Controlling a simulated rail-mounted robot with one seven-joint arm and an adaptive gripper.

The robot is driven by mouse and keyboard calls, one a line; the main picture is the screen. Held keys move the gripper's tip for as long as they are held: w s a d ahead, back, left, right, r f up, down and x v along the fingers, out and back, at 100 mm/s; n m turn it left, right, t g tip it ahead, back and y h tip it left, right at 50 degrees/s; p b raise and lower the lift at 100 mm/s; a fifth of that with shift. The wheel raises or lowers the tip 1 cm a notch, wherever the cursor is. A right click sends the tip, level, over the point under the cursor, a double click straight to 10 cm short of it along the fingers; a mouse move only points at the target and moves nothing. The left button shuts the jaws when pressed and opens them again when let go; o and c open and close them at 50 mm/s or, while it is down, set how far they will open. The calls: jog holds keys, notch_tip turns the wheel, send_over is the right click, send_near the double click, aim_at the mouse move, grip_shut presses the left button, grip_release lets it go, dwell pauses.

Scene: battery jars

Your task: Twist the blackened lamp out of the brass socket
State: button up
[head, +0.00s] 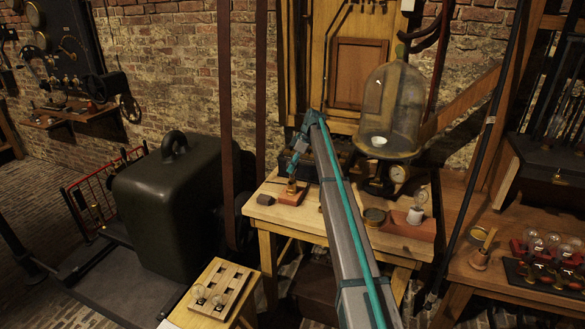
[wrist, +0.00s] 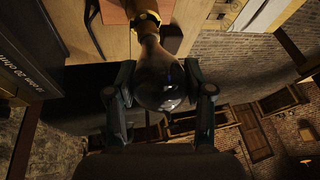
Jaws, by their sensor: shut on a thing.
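The blackened lamp (wrist: 163,92) is a smoky, dark glass bulb seen from its round end in the wrist view. Its neck runs to the brass socket (wrist: 146,20), and the two appear joined. The socket (head: 292,188) stands on a small red-brown block (head: 291,197) at the left of the wooden bench in the head view. My gripper (wrist: 159,82) has one finger on each side of the bulb and is shut on it. In the head view my gripper (head: 293,160) is above the socket, and the lamp is hard to make out there.
A glass bell jar (head: 385,105) stands at the back of the bench (head: 275,212). A clear lamp (head: 420,196) on a reddish base stands at its right. A wooden rack (head: 225,283) with clear bulbs is at front left. A dark grey block (head: 265,199) lies left of the socket.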

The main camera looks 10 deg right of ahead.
jog(key=shift+r, duration=0.15)
jog(key=shift+r+p, duration=0.65)
jog(key=shift+r, duration=1.75)
jog(key=shift+s, duration=0.1)
